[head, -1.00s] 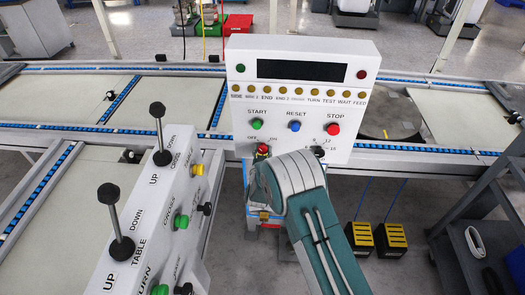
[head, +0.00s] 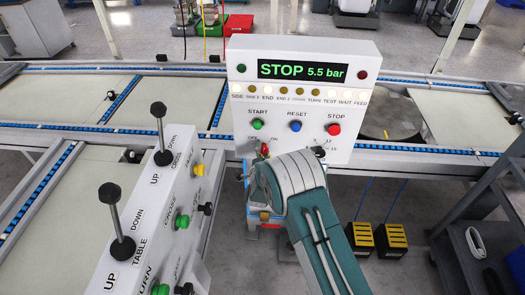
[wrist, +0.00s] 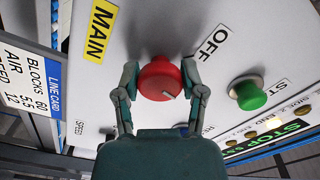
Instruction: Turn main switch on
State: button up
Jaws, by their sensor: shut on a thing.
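The main switch is a red round knob on the white control panel (head: 365,90). In the wrist view the red knob (wrist: 159,80) sits between the yellow MAIN label (wrist: 100,30) and the OFF label (wrist: 214,42). My gripper (wrist: 161,72) has one finger on each side of the knob and is shut on it. In the head view a bit of the red knob (head: 264,149) shows under START, with OFF and ON printed above it; my arm hides most of my gripper. The panel display (head: 302,71) reads STOP 5.5 bar in green.
The green START (head: 257,124), blue RESET (head: 295,126) and red STOP (head: 334,128) buttons sit just above the knob. A lever console (head: 150,215) stands at the left, close to my arm. A grey cart (head: 480,180) is at the right.

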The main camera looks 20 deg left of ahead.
jog(key=m, duration=0.5)
jog(key=shift+w+d, duration=0.1)
jog(key=shift+d, duration=0.05)
jog(key=shift+m, duration=0.6)
jog(key=shift+d+f+m, duration=0.1)
jog(key=shift+f+m, duration=0.1)
jog(key=shift+m, duration=0.1)
jog(key=o, duration=1.2)
jog(key=shift+c, duration=0.2)
jog(key=shift+r, duration=0.1)
jog(key=shift+s, duration=0.5)
jog(key=v, duration=1.1)
